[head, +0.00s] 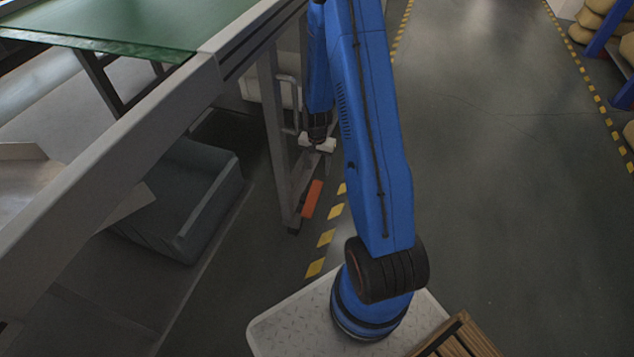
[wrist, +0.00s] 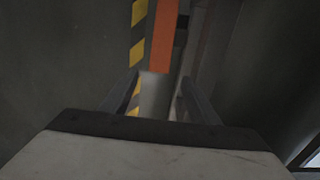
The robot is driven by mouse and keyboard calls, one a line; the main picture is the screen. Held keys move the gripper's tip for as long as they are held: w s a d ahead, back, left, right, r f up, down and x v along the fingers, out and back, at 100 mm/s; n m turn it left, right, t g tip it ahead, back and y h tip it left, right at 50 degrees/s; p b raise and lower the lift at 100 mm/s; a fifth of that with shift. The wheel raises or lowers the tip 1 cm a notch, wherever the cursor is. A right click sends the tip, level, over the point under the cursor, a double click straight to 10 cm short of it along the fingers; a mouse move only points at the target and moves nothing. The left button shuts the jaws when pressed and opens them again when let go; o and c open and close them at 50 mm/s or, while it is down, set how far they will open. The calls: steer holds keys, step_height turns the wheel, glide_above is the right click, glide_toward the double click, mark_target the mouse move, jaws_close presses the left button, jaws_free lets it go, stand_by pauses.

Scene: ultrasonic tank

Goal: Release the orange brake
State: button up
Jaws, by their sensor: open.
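The orange brake (head: 311,199) is a flat orange bar low at the foot of a grey frame leg, close to the floor. It also shows in the wrist view (wrist: 164,38) at the top middle, beyond my fingertips. My gripper (head: 318,146) is above the brake beside the frame leg, pointing down; its fingers are hard to make out in the head view. In the wrist view my gripper (wrist: 155,92) has its two dark fingers apart with nothing held between them. A pale grey surface shows between the fingers. The gripper and brake are apart.
The grey frame leg (head: 275,130) stands close left of my gripper. A green-topped conveyor (head: 130,30) is upper left, with a grey-blue bin (head: 185,200) below it. Yellow floor stripes (head: 326,238) run beside the brake. Open floor (head: 490,150) lies to the right.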

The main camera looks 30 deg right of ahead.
mark_target(318, 183)
step_height(318, 183, down, 10)
steer(key=shift+r, duration=0.1)
stand_by(0.4)
steer(key=shift+c, duration=0.2)
jaws_close()
steer(key=shift+d+f+g+y, duration=0.25)
steer(key=shift+f+g+y, duration=0.05)
steer(key=shift+w+f, duration=0.1)
steer(key=shift+f, duration=0.1)
steer(key=shift+y, duration=0.3)
steer(key=shift+o, duration=0.2)
jaws_free()
